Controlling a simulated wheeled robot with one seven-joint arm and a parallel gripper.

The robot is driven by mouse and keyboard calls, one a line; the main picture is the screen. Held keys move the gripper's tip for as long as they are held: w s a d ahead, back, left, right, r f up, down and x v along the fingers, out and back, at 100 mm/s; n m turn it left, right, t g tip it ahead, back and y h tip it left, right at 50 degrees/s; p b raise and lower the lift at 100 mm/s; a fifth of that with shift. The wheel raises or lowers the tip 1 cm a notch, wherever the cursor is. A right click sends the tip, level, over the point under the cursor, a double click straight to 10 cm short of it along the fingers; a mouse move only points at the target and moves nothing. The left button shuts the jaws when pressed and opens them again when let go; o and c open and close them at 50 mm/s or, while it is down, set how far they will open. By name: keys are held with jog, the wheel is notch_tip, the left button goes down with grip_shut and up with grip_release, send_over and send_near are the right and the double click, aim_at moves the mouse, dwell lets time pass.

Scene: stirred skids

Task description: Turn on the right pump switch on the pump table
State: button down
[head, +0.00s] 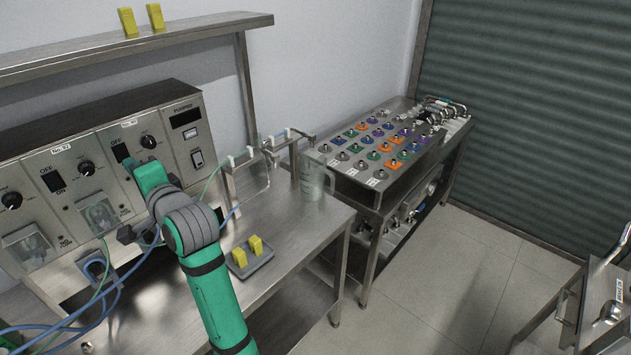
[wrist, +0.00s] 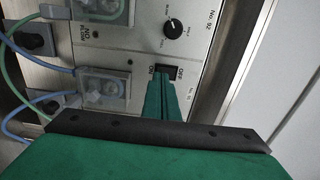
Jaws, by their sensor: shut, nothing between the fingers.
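The right pump switch (head: 121,152) is a small black rocker on the metal pump panel, with OFF above it, left of a black knob (head: 148,142). In the wrist view the switch (wrist: 168,71) sits between the letters ON and OFF, partly hidden by my fingers. My gripper (head: 130,163) is shut and empty, its green fingertips right at the switch, and the fingertips (wrist: 163,84) overlap its lower edge in the wrist view. I cannot tell whether they touch it or which way the rocker is tipped. The left pump switch (head: 55,182) stands clear of my gripper.
A power rocker (head: 197,158) is on the panel's right section. Pump heads (wrist: 103,88) with blue and green tubes lie close to my fingers. A glass beaker (head: 312,176) and a grey tray (head: 250,262) with yellow blocks stand on the table. A shelf (head: 140,43) runs above.

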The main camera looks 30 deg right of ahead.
jog(key=shift+w, duration=0.15)
jog(key=shift+w+a+f, duration=0.2)
jog(key=shift+w+f, duration=0.05)
jog(key=shift+w, duration=0.3)
jog(key=shift+w+a, duration=0.2)
jog(key=shift+w, duration=0.45)
dwell(1.3)
jog(key=shift+s, duration=0.1)
jog(key=shift+s+d, duration=0.2)
jog(key=shift+s, duration=0.35)
jog(key=shift+r, duration=0.15)
jog(key=shift+r, duration=1.35)
